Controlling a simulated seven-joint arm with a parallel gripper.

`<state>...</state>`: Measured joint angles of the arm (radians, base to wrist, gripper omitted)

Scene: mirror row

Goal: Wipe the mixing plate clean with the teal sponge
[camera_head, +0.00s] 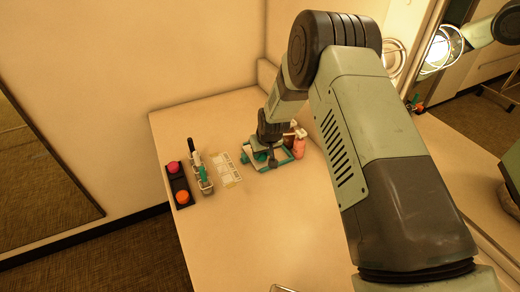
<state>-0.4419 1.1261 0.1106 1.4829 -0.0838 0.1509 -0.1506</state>
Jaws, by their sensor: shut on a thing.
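My gripper (267,147) points down at the back of the counter, over a pale plate with a teal rim, which I take for the mixing plate (282,155). A small teal patch, likely the teal sponge (260,156), shows right under the fingers, at the left part of the plate. My gripper appears shut on it. My wrist hides part of the plate, and the marks on its surface are too small to tell. I cannot tell whether the sponge touches the plate.
To the left are a white gridded sheet (227,170), a narrow holder (203,181) with upright tools, and a black tray (178,183) with pink and orange round things. A mirror is at right.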

